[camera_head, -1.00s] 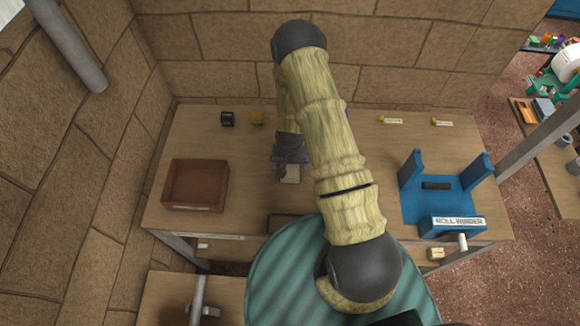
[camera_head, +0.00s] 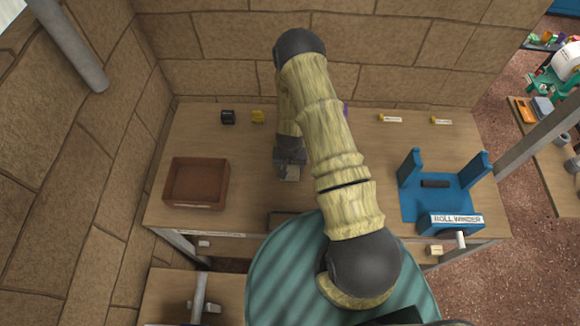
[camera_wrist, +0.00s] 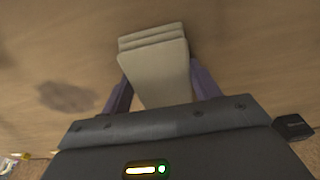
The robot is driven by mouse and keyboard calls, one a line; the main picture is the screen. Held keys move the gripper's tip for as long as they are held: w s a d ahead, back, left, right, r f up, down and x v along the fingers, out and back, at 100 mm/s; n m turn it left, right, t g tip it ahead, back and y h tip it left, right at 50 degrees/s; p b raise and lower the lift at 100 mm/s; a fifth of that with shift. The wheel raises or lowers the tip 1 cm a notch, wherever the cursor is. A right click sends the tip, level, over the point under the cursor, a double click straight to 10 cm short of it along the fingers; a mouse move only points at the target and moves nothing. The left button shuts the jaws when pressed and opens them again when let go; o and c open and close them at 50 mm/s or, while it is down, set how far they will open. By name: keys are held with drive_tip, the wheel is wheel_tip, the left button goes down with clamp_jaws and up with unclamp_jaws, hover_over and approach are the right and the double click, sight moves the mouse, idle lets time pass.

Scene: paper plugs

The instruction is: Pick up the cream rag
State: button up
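The cream rag (camera_wrist: 158,68) is a pale folded stack with several layers showing at its far edge in the wrist view. My gripper (camera_wrist: 159,76) has a purple finger on each side of it, spread about as wide as the rag. The fingers lie very close to the rag's side edges; whether they press on it cannot be told.
A brown open tray (camera_head: 168,184) stands at the table's left. A blue roll winder (camera_head: 452,224) stands at the right. The table between tray and gripper is clear.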

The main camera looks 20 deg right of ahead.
drive_tip(key=shift+c, duration=1)
drive_tip(key=shift+r, duration=0.1)
wheel_tip(320, 180, up, 10)
drive_tip(key=b, duration=0.3)
drive_tip(key=shift+o, duration=1.3)
drive_tip(key=shift+c, duration=0.9)
drive_tip(key=d+f+n, duration=0.1)
drive_tip(key=d+n, duration=0.2)
drive_tip(key=d, duration=0.4)
drive_tip(key=shift+f+n, duration=0.3)
